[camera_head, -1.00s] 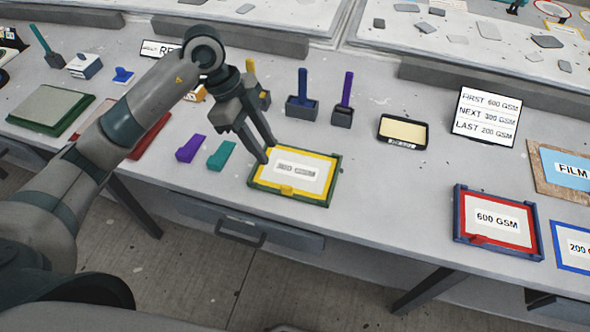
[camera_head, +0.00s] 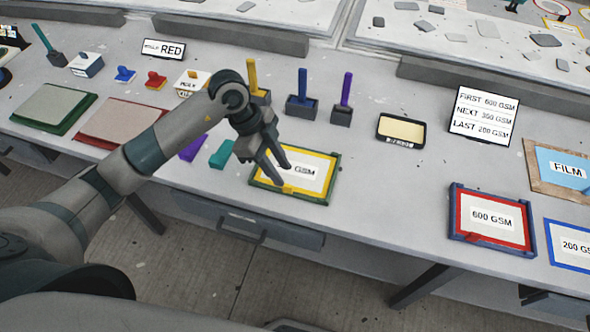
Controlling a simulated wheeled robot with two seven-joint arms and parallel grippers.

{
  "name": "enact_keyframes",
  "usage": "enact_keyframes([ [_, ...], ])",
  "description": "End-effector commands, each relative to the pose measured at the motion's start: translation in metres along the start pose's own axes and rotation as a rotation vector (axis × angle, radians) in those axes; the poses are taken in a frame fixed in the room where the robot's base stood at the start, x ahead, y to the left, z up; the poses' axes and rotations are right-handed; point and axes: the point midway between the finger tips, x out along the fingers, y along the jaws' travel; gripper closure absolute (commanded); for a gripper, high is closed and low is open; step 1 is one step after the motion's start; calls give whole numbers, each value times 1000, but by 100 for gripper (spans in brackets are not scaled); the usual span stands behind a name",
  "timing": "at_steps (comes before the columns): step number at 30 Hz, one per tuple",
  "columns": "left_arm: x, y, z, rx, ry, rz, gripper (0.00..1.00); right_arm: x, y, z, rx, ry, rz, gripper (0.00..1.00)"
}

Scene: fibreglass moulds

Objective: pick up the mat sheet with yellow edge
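The mat sheet with yellow edge (camera_head: 322,164) lies flat in a green-framed tray (camera_head: 317,203) near the table's front edge. It has a white middle and a label of which only "GSM" shows; my gripper hides the left part. A small yellow tab is at its front edge. My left gripper (camera_head: 284,176) points down over the sheet's left front part, its two fingers apart with a gap between them. Nothing shows between the fingers. I cannot tell whether the fingertips touch the sheet. My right gripper is not in view.
A red-edged 600 GSM sheet (camera_head: 515,227) and a blue-edged 200 GSM sheet (camera_head: 558,260) lie to the right. A teal block (camera_head: 221,155) and a purple block (camera_head: 192,149) sit close left. Coloured brushes in holders (camera_head: 301,106) stand behind. An order sign (camera_head: 484,115) stands back right.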

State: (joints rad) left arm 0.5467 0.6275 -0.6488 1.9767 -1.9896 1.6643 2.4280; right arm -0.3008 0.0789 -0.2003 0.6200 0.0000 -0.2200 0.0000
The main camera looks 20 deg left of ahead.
Motion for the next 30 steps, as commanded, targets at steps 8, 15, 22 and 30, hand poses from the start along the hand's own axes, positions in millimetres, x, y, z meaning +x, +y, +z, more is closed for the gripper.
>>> enact_keyframes([
  [8,26,9,2,-1,0,5,69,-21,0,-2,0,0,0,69],
  [15,49,7,4,-1,-1,2,69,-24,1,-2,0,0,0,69],
  [22,50,7,4,0,-1,1,69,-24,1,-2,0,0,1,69],
  [30,49,7,4,0,-1,1,76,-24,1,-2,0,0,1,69],
])
